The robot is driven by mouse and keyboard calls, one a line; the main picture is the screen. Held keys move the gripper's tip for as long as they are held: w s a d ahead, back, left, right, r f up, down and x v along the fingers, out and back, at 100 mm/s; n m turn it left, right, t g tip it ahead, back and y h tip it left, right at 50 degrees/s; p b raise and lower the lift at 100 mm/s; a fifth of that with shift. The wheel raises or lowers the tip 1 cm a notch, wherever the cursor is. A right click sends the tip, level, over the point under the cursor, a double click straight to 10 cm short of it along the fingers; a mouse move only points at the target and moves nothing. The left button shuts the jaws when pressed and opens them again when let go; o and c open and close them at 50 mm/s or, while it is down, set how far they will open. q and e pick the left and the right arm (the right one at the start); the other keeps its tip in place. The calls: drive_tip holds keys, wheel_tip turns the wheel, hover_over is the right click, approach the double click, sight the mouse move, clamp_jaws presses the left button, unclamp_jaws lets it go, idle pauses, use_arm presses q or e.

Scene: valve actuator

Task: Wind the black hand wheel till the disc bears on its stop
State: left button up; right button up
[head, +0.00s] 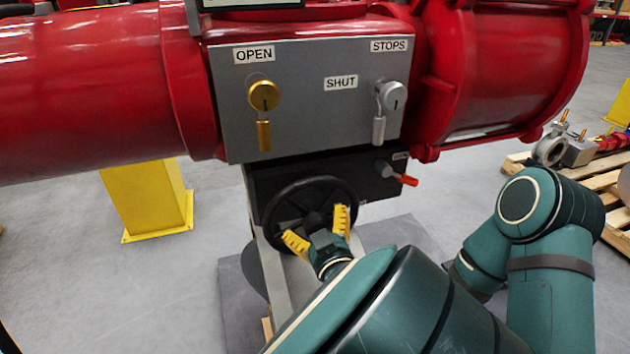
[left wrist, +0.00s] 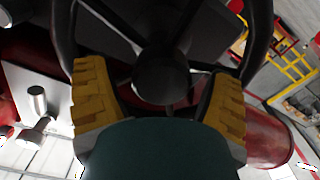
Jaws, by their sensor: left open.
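The black hand wheel (head: 311,181) is on the front of a black gearbox under the red actuator. My left gripper (head: 318,232) is open in front of the wheel, its two yellow fingers spread around the hub area. In the left wrist view the fingers lie either side of the round hub (left wrist: 162,76), with the rim curving outside them. I cannot tell if the fingers touch the spokes or rim. No disc or stop can be clearly made out. My right gripper is not in view.
Above the wheel is a grey panel (head: 320,118) marked OPEN, SHUT and STOPS, with a gold lock (head: 264,95) and a silver lock (head: 390,95). A red-handled lever (head: 405,180) sticks out right of the wheel. A yellow post (head: 150,200) stands left; a pallet (head: 612,188) lies right.

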sight(315, 218)
use_arm(q)
wheel_tip(315, 218, up, 10)
drive_tip(key=shift+f, duration=0.1)
idle(0.4)
